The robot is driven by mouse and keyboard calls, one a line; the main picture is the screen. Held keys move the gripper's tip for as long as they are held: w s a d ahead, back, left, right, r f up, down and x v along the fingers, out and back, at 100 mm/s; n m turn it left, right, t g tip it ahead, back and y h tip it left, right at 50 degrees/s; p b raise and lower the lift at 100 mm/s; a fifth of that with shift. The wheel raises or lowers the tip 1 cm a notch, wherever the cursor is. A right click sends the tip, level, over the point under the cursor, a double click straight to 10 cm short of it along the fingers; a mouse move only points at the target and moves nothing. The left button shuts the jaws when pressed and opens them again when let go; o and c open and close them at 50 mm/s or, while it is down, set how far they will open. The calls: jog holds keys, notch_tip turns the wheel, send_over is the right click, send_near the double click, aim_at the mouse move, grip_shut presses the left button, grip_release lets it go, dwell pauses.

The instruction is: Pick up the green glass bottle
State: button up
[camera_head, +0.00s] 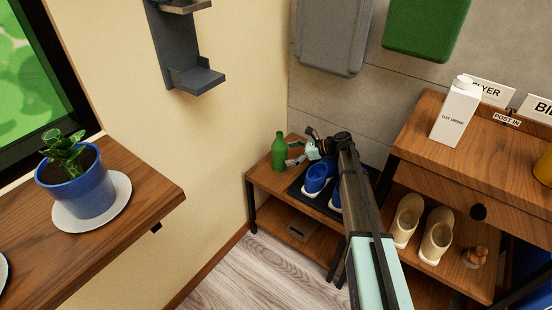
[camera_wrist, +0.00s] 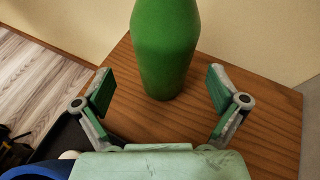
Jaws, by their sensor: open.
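The green glass bottle (camera_head: 278,153) stands upright on the left end of a low wooden bench in the corner. It also shows in the wrist view (camera_wrist: 165,50), where its top is cut off by the frame edge. My gripper (camera_head: 295,153) is just to the right of the bottle in the head view. In the wrist view my gripper (camera_wrist: 160,92) is open, with one finger on each side of the bottle's lower part. The bottle stands ahead of the palm, and both fingers look apart from it.
Blue shoes (camera_head: 316,177) stand on a dark tray (camera_head: 296,188) beside the bottle. A shelf unit (camera_head: 440,175) with beige shoes (camera_head: 408,218) and a carton (camera_head: 457,112) is at right. A potted plant (camera_head: 78,185) stands on the left shelf (camera_head: 150,192). Walls close the corner behind the bottle.

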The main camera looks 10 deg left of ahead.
aim_at(279, 157)
jog(key=shift+w+a+f, duration=0.2)
jog(key=shift+w+f, duration=0.05)
jog(key=shift+f, duration=0.25)
jog(key=shift+b+x, duration=0.45)
jog(key=shift+x, duration=1.8)
jog(key=c, duration=1.6)
